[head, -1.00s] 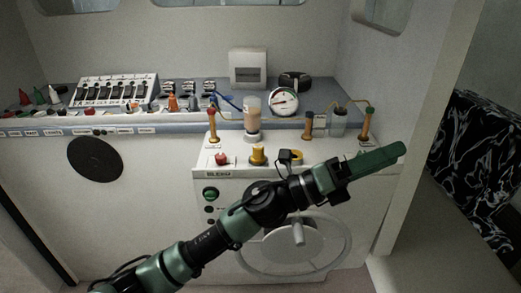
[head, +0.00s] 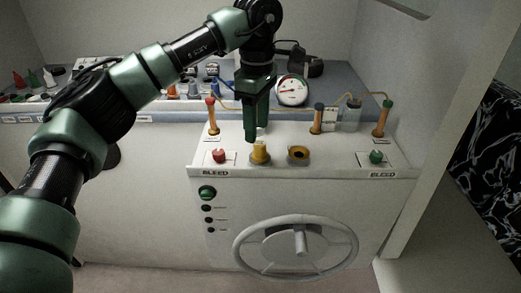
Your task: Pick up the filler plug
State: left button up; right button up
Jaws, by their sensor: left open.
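The yellow filler plug (head: 260,154) stands upright on the white cabinet top, between a red bleed screw (head: 219,156) and a yellow-rimmed round opening (head: 298,153). My left gripper (head: 257,132) points straight down over the plug, its fingertips open and just above or behind the plug's top. I cannot tell whether they touch it. Nothing shows between the fingers except part of a pale fitting behind. My right gripper is not in view.
A green bleed screw (head: 376,156) sits at the right. Upright orange fittings (head: 213,117), a clear jar (head: 351,114) and a round gauge (head: 292,91) stand behind. A white handwheel (head: 297,250) is on the cabinet front. The top between opening and green screw is clear.

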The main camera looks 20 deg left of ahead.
aim_at(261, 144)
pick_arm(q)
jog(key=f+p, duration=0.2)
jog(key=f, duration=0.1)
jog(key=d+f+p, duration=0.1)
jog(key=f, duration=0.1)
jog(key=shift+w+f, duration=0.2)
jog(key=shift+f, duration=0.4)
grip_shut()
